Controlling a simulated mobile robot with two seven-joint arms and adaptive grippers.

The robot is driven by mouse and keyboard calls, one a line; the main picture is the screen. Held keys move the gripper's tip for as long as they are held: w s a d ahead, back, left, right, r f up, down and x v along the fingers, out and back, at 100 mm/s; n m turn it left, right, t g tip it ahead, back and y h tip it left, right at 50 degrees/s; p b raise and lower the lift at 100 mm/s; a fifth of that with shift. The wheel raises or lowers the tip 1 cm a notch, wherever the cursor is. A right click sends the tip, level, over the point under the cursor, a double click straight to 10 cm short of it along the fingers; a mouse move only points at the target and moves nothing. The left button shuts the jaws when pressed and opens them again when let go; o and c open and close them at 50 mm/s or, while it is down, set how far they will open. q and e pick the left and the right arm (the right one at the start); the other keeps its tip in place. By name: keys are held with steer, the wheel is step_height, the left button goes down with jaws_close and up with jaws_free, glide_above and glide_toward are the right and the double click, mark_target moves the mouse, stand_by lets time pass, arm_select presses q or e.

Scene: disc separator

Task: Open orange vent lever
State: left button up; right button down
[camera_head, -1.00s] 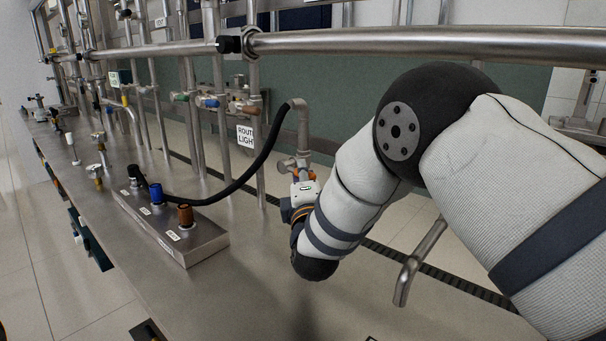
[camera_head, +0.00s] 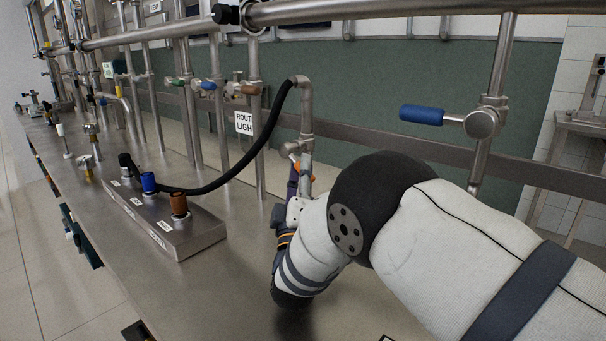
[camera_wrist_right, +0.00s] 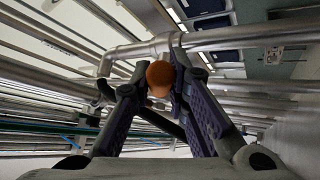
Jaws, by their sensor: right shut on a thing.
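The orange vent lever (camera_head: 297,162) is partly visible in the head view, on the vertical steel pipe below the black hose's elbow. My right gripper (camera_head: 293,180) is at this lever, with my forearm coming in from the right and covering part of it. In the right wrist view, the lever's rounded orange end (camera_wrist_right: 160,76) sits between the purple-padded fingers of the right gripper (camera_wrist_right: 152,82), which is shut on it. The lever's exact angle is hard to tell. My left gripper is out of view.
A black hose (camera_head: 245,165) runs from the pipe elbow to a steel manifold block (camera_head: 200,237) with blue and brown couplings. A blue-handled valve (camera_head: 422,115) stands on a pipe at right. Steel pipes and several valves line the left. The near bench is mostly clear.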

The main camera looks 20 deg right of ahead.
steer(key=shift+r+m+h, duration=0.1)
steer(key=shift+m+h, duration=0.2)
steer(key=c, duration=1.5)
jaws_free()
steer(key=shift+c, duration=0.2)
